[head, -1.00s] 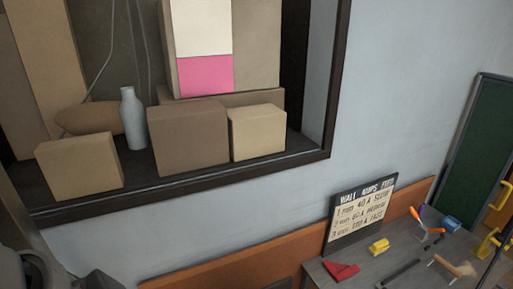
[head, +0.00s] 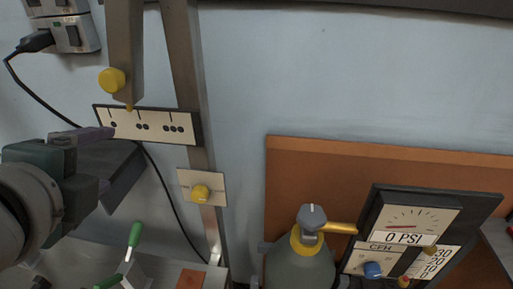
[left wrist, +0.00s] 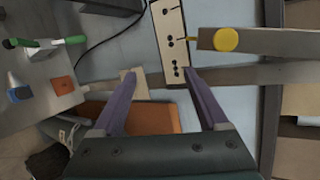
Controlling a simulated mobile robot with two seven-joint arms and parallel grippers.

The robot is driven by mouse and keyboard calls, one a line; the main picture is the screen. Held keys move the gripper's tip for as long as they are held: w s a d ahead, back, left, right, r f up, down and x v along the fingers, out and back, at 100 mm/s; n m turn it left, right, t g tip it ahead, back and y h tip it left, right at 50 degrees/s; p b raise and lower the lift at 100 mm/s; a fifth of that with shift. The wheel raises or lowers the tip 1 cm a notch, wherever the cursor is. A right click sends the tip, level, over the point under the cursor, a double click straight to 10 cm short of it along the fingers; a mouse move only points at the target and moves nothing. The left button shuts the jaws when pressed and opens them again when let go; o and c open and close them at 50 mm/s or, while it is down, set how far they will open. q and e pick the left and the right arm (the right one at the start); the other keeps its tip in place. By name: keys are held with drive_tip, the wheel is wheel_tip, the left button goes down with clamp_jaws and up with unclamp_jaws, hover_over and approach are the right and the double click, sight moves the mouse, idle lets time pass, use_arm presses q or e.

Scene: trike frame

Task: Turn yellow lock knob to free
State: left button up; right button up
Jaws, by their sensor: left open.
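Two yellow knobs show in the head view. One round yellow knob (head: 112,80) sits on the side of a grey hanging bar, above a pale plate with groups of black dots (head: 150,125). The other yellow knob (head: 201,192) sits on a small pale plate on the slanted metal post. I cannot tell which is the lock knob. My left gripper (head: 124,144) is open at the left, below the first knob and left of the second. In the left wrist view the first knob (left wrist: 227,39) lies beyond the purple fingers (left wrist: 160,78), apart from them. My right gripper is not in view.
A gas cylinder (head: 300,268) with a yellow-trimmed top stands right of the post, beside a gauge panel (head: 420,228) reading 0 PSI. A wall socket with a black cable (head: 38,42) is at upper left.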

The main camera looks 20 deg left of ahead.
use_arm(q)
drive_tip(key=w+f+m+t+b, duration=0.3)
drive_tip(key=f+m+b, duration=0.4)
drive_tip(key=f+b, duration=0.5)
drive_tip(key=m+t+h+b, duration=0.35)
drive_tip(key=m+b, duration=0.55)
drive_tip(key=b, duration=0.3)
approach(198, 197)
drive_tip(key=shift+y, duration=0.65)
drive_tip(key=x, duration=0.9)
drive_tip(key=shift+w+d+f, duration=0.15)
drive_tip(key=shift+w+d, duration=0.1)
drive_tip(key=shift+w, duration=0.05)
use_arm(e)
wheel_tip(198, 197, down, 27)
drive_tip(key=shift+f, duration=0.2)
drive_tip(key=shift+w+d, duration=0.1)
use_arm(q)
clamp_jaws()
